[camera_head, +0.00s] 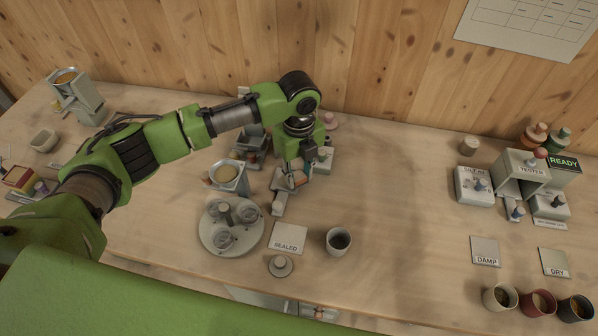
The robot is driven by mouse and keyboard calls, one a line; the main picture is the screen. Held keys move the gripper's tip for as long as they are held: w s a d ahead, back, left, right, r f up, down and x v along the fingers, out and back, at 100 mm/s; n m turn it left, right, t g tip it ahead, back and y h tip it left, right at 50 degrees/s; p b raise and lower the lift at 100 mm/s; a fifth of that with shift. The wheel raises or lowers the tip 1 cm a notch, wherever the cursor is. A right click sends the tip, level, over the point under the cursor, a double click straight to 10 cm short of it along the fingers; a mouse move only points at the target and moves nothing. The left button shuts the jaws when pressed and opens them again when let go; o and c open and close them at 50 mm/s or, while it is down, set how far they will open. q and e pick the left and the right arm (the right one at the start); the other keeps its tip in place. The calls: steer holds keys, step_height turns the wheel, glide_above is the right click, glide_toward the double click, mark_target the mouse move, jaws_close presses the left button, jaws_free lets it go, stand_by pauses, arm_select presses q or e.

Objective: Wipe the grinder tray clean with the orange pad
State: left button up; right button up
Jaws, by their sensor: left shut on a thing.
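My left arm reaches in from the left, across the bench. My left gripper (296,182) points down behind the round grey carousel and is shut on a small orange piece, which looks like the orange pad (299,178). Only part of the pad shows between the fingers. Just below it is a narrow grey tray (280,203), which appears to be the grinder tray. The gripper and the machine parts hide its far end, and I cannot tell whether the pad touches it. The grinder body is largely hidden behind my arm. My right gripper is not in view.
A hopper with tan feed (228,174) and the round carousel (231,227) stand left of the tray. A SEALED card (288,239), a dark-filled cup (338,241) and a small round lidded piece (280,265) lie in front. The bench right of centre is clear up to the tester (523,170).

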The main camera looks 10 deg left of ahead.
arm_select(q)
steer(key=shift+a, duration=0.1)
steer(key=shift+a+r+p, duration=0.15)
steer(key=shift+a+p, duration=0.75)
steer(key=shift+a, duration=0.05)
steer(key=shift+a+f+p, duration=0.2)
steer(key=shift+a+p, duration=0.8)
steer(key=shift+a, duration=1.05)
steer(key=shift+p, duration=0.3)
steer(key=shift+d+p, duration=0.5)
steer(key=shift+d, duration=0.6)
steer(key=shift+s+d+f+p, duration=0.15)
steer(key=shift+d+p, duration=0.15)
steer(key=shift+d, duration=1.75)
step_height(320, 180, up, 6)
steer(key=p, duration=0.6)
